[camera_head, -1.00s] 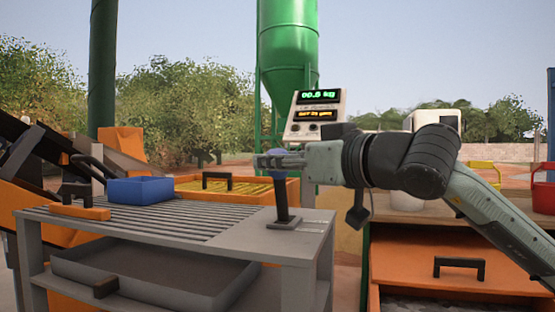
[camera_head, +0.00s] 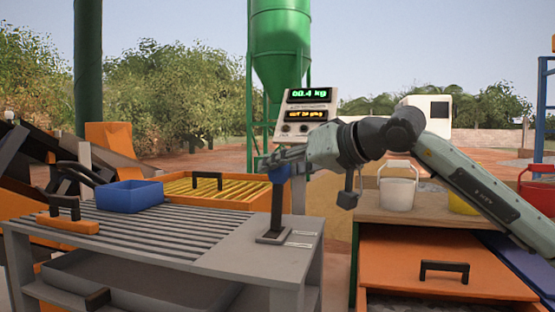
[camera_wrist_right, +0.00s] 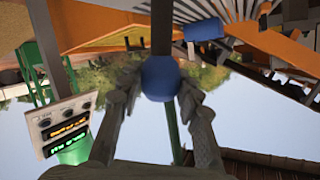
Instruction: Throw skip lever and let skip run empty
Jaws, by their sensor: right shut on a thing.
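The skip lever (camera_head: 275,212) stands upright on a dark base plate at the right end of the grey slatted table. It has a dark shaft and a blue knob, which shows large in the right wrist view (camera_wrist_right: 160,78). My right gripper (camera_head: 276,165) is shut on the blue knob, with a finger on each side of it in the right wrist view. A display box (camera_head: 305,116) behind the lever reads 00.4 kg in green, with an orange line below that I cannot read surely. I cannot identify the skip itself. My left gripper is not in view.
A blue bin (camera_head: 129,196) and an orange handled piece (camera_head: 68,222) are on the grey table (camera_head: 240,262). A yellow-slatted orange box (camera_head: 250,197) is behind. White (camera_head: 397,192) and red (camera_head: 538,190) buckets stand right, above an orange drawer (camera_head: 400,258).

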